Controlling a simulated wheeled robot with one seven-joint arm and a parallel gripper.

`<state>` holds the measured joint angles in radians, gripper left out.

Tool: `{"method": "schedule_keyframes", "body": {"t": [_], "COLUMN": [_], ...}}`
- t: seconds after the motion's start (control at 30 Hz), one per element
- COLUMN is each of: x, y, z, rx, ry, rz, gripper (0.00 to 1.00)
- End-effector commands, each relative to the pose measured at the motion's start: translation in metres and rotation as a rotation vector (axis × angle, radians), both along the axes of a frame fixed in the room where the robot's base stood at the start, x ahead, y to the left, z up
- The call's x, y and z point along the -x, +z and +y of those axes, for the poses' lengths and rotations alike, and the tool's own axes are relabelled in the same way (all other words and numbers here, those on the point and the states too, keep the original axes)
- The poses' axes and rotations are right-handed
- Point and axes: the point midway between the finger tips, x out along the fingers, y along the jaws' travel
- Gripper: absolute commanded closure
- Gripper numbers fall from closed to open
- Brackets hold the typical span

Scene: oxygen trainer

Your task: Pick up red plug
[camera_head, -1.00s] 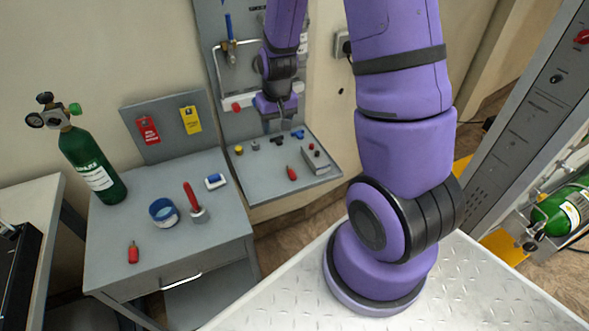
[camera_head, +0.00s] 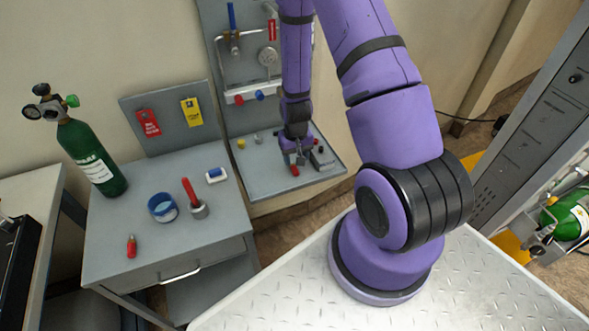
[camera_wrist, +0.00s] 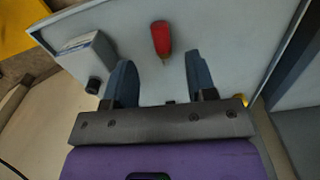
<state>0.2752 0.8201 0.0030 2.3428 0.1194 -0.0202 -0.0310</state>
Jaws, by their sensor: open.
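The red plug (camera_head: 295,171) lies on the grey shelf (camera_head: 262,184) of the wall panel. My gripper (camera_head: 300,160) is just above and beside it, pointing down, and hides part of the shelf. In the wrist view the red plug (camera_wrist: 161,38) lies ahead of the gap between the two dark fingers, slightly beyond the tips. My gripper (camera_wrist: 160,74) is open, with nothing between its fingers.
A grey box (camera_wrist: 86,50) sits on the shelf near one finger. Small fittings, including a yellow one (camera_head: 241,144), stand toward the shelf's back. Pipes and valves (camera_head: 250,94) are on the panel above. The cabinet at left holds a blue-rimmed cup (camera_head: 163,208) and a green cylinder (camera_head: 92,160).

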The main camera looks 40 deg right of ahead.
Motion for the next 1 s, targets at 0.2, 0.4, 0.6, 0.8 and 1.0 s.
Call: {"method": "schedule_keyframes", "body": {"t": [0.2, 0.4, 0.6, 0.8, 1.0], "x": [0.0, -0.001, -0.002, -0.002, -0.002], "y": [-0.01, -0.03, -0.053, -0.061, -0.06], "z": [0.0, 0.0, 0.0, 0.0, 0.0], "rx": [0.0, -0.001, 0.0, 0.0, 0.0], "ry": [0.0, 0.0, 0.0, 0.0, 0.0], "rz": [-0.001, 0.002, 0.0, 0.0, -0.001], "gripper": [0.49, 0.49, 0.49, 0.49, 0.51]}}
